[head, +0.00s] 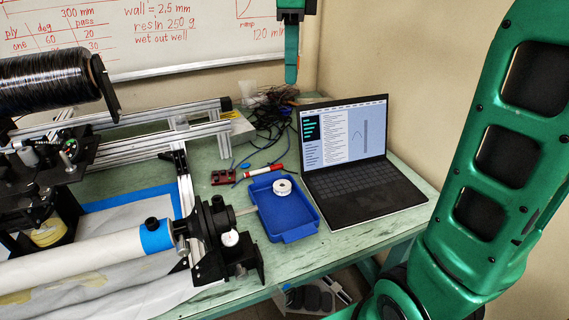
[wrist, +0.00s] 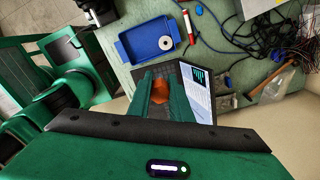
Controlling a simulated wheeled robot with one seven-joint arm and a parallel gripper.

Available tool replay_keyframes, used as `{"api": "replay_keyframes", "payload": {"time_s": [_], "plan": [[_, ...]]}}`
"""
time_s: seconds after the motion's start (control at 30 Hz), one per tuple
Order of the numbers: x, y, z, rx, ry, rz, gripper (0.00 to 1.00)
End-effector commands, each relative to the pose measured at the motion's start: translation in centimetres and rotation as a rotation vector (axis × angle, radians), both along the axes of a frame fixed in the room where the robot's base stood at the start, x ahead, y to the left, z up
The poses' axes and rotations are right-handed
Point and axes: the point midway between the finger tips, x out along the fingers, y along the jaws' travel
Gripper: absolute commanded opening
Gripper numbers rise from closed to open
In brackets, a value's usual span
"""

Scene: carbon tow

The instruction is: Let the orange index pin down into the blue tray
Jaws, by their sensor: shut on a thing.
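The blue tray (head: 301,237) lies on the green table, left of the laptop, and also shows at the top of the wrist view (wrist: 127,47). A white ring-shaped spool (head: 283,188) sits in it toward the back. My gripper (head: 291,78) hangs high above the back of the table, beyond the tray and the laptop. In the wrist view my gripper (wrist: 160,84) is shut on the orange index pin (wrist: 160,92). Only part of the pin shows between the green fingers.
An open laptop (head: 366,193) stands right of the tray. A red marker (head: 263,171), a dark red block (head: 222,177) and tangled cables (head: 268,125) lie behind it. The winding machine's black chuck (head: 217,225) and white mandrel (head: 80,262) stand close at the tray's left.

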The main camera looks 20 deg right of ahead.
Motion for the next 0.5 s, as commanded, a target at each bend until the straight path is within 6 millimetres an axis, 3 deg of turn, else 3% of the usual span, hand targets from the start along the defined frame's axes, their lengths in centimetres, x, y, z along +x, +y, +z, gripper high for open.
{"api": "replay_keyframes", "payload": {"time_s": [0.17,0.27,0.37,0.5], "plan": [[0.0,-0.7,-0.3,0.000,0.001,-0.011,0.00],[0.1,-0.5,-1.9,0.000,0.004,-0.016,0.00],[0.3,0.0,-5.3,0.001,0.008,-0.022,0.00],[-0.2,0.7,-11.5,0.001,0.011,-0.031,0.00]]}}
